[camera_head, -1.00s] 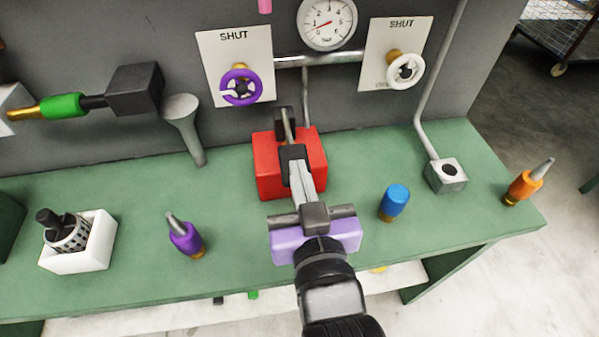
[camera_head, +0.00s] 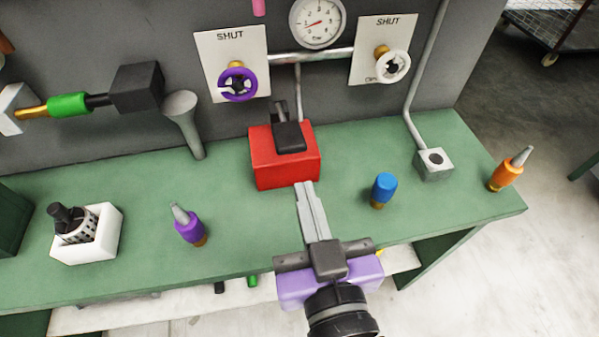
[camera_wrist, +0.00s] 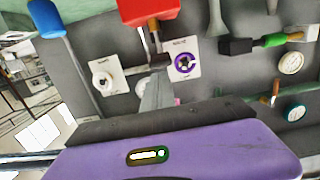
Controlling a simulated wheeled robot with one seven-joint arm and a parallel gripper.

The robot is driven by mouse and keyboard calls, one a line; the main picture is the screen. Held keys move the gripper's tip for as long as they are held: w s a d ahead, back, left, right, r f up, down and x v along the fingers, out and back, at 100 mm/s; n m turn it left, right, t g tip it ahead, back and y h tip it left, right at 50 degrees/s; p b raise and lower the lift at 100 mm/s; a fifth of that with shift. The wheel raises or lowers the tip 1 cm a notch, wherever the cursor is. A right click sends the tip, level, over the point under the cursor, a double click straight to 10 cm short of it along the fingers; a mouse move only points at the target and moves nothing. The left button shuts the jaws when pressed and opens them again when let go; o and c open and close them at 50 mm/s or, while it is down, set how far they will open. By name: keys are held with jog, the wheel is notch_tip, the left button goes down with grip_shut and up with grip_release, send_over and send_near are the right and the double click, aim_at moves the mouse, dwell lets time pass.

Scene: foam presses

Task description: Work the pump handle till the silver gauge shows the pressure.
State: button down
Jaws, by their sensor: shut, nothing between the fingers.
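The red pump (camera_head: 284,170) stands on the green bench in the middle, with its black handle part (camera_head: 289,138) low over its top. The pump also shows at the top of the wrist view (camera_wrist: 148,10). The silver gauge (camera_head: 317,22) is on the wall above, its red needle pointing to the lower left, near the low numbers. My gripper (camera_head: 304,187) is shut and empty. Its fingertips are in front of the pump and appear apart from it.
A purple valve wheel (camera_head: 237,84) and a white valve wheel (camera_head: 392,66) flank the gauge, both under SHUT labels. A purple bottle (camera_head: 188,226), a blue-topped piece (camera_head: 384,188) and an orange bottle (camera_head: 507,172) stand on the bench.

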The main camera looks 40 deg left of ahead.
jog(key=shift+v, duration=0.95)
dwell(1.3)
